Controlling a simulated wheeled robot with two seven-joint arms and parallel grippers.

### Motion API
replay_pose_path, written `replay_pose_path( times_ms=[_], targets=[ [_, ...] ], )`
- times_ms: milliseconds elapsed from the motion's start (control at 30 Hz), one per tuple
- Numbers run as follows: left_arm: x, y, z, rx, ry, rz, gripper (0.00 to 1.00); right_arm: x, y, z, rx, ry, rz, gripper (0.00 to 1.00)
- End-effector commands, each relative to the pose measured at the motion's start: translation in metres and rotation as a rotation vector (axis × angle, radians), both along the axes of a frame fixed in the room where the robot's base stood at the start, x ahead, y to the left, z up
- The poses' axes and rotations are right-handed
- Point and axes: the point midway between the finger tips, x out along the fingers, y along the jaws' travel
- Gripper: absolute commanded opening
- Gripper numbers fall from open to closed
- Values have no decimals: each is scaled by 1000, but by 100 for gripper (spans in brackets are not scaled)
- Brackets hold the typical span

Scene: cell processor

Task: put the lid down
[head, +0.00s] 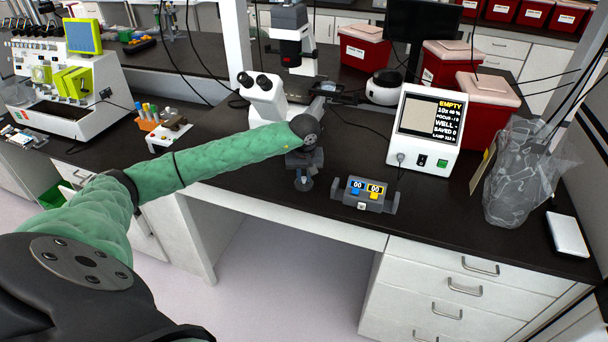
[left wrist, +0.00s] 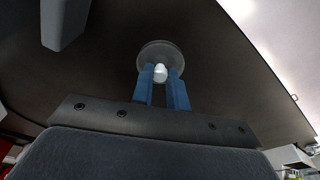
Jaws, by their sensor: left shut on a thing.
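In the left wrist view, a round grey lid (left wrist: 160,52) with a small white knob (left wrist: 160,73) shows beyond my fingers. My left gripper (left wrist: 160,80) has its two blue fingers shut on the lid's knob. Behind the lid is a dark surface; I cannot tell how far the lid is from it. In the head view, my green left arm reaches over the front of the black bench, and the left gripper (head: 303,180) points down beside the microscope (head: 268,97). The lid is too small there to make out clearly. My right gripper is out of view.
A white display box (head: 428,130), a clear bag (head: 520,175) and red bins (head: 487,115) stand farther right. An orange tube rack (head: 158,122) is at left. Bare bench (head: 245,178) lies left of the gripper.

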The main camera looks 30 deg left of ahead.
Motion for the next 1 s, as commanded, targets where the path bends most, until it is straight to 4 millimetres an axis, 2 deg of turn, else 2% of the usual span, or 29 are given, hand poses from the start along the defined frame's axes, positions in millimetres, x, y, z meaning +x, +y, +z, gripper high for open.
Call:
replay_pose_path(
  times_ms=[267,300,400,900,1000],
  targets=[
    [0,0,-2,-1,-1,0,0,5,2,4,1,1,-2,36],
    [0,0,-2,-1,-1,0,21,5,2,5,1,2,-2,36],
    [0,0,-2,0,0,0,38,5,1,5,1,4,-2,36],
    [0,0,2,0,0,0,38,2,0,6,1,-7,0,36],
    [0,-1,5,-1,-2,0,38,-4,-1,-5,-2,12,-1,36]
  ],
)
